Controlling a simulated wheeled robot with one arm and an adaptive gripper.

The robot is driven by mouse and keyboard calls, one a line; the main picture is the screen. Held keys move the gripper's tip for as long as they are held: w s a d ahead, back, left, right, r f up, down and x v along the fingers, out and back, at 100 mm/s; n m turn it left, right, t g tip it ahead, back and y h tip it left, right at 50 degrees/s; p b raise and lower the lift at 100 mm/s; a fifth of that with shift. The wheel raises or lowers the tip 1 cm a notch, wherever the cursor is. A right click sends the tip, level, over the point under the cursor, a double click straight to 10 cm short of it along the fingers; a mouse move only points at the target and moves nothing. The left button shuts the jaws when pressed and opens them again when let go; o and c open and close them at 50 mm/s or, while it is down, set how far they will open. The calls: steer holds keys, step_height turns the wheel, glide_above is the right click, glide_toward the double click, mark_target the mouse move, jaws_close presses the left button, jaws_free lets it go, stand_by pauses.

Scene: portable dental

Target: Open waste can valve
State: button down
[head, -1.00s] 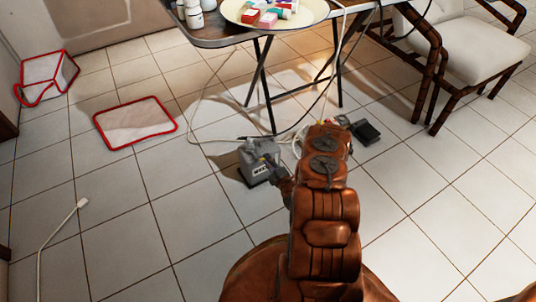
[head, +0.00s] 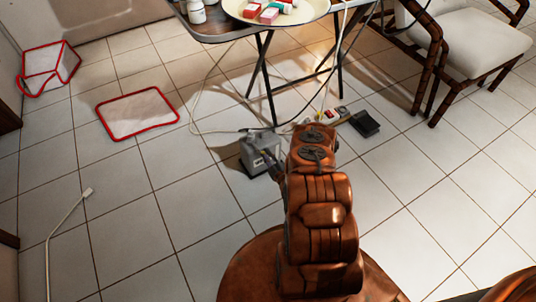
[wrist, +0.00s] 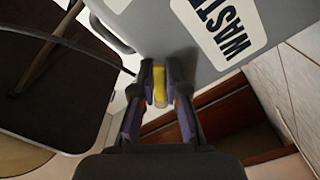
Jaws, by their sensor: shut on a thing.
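The grey waste can (head: 256,153) stands on the tiled floor, left of my arm in the head view. In the wrist view its grey wall (wrist: 158,28) and white WASTE label (wrist: 222,28) fill the top. A small yellow valve part (wrist: 159,86) sits at the can's lower edge in that picture. My gripper (wrist: 160,76) is shut on this yellow part, one finger on each side. In the head view my gripper (head: 271,161) is small and partly hidden at the can's right side.
A folding table (head: 226,29) with a tray (head: 236,13) stands behind the can. A black pedal (head: 365,123) and cables lie near its legs. A white chair (head: 478,45) is at right. A red-edged mat (head: 138,116) lies left; floor at front left is mostly clear.

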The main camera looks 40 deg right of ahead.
steer(key=shift+w+a+f+m+b, duration=0.1)
steer(key=shift+a+f+m+b, duration=0.25)
steer(key=shift+m, duration=1)
steer(key=shift+a+f+m+b, duration=0.15)
steer(key=shift+a+m, duration=0.25)
steer(key=shift+m, duration=1)
steer(key=shift+w+a+f+m+b, duration=0.1)
steer(key=shift+a+f+m, duration=0.25)
steer(key=shift+m, duration=1)
steer(key=shift+a+r, duration=0.1)
steer(key=c, duration=1.2)
jaws_free()
steer(key=shift+r, duration=0.15)
step_height(320, 180, up, 10)
steer(key=shift+f, duration=0.1)
